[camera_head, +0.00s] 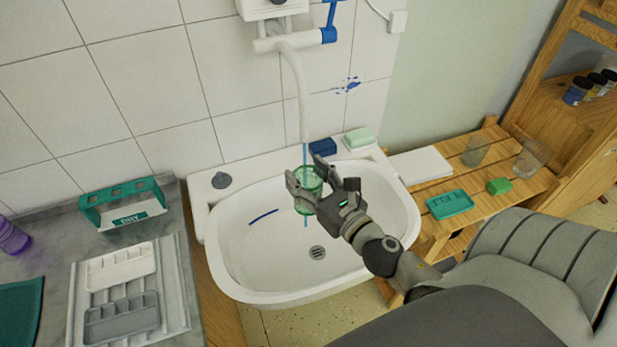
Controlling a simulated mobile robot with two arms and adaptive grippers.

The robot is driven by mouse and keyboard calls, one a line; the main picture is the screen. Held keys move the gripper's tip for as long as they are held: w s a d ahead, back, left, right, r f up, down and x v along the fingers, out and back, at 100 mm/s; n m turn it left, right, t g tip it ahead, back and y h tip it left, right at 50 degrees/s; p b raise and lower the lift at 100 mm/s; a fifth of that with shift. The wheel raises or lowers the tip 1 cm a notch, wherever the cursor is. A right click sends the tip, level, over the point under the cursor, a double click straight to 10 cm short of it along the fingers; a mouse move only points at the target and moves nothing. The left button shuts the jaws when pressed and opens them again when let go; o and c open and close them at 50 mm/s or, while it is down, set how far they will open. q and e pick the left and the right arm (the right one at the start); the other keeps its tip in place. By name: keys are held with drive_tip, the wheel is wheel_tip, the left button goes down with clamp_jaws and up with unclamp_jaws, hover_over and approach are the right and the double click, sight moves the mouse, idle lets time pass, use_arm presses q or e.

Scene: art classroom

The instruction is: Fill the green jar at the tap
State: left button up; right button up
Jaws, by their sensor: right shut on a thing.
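The green jar (308,179) is see-through and sits over the white sink (232,262), under the white tap spout (301,98). My right gripper (322,190) is shut on the jar, with fingers around its sides. A thin blue water stream (304,152) runs from the spout down to the jar's mouth. A short blue streak also shows just below the jar; I cannot tell whether it is overflow or water passing by. The water level inside is too small to tell. The tap's blue lever (329,34) is at the top. My left gripper is out of view.
A dark blue block (322,147) and a green soap bar (358,138) lie on the sink's back ledge. A wooden rack (468,182) with glasses stands right. A grey counter (50,250) with trays (122,268) and a green rack (124,205) lies left.

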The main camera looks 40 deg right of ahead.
drive_tip(key=shift+w, duration=0.1)
idle(0.4)
drive_tip(key=shift+w+d+r, duration=0.1)
drive_tip(key=shift+w+d, duration=0.05)
drive_tip(key=shift+w, duration=0.1)
drive_tip(key=shift+w+d+p, duration=0.45)
drive_tip(key=shift+w+p, duration=0.05)
drive_tip(key=shift+w, duration=0.3)
drive_tip(key=shift+w+d+p, duration=0.15)
drive_tip(key=shift+w+d, duration=0.25)
drive_tip(key=shift+w, duration=0.3)
drive_tip(key=shift+w+d+p, duration=0.15)
drive_tip(key=shift+w+d, duration=0.25)
drive_tip(key=shift+w, duration=0.35)
drive_tip(key=shift+w+d+p, duration=0.15)
drive_tip(key=shift+w+d, duration=0.25)
drive_tip(key=shift+w, duration=0.3)
idle(4.3)
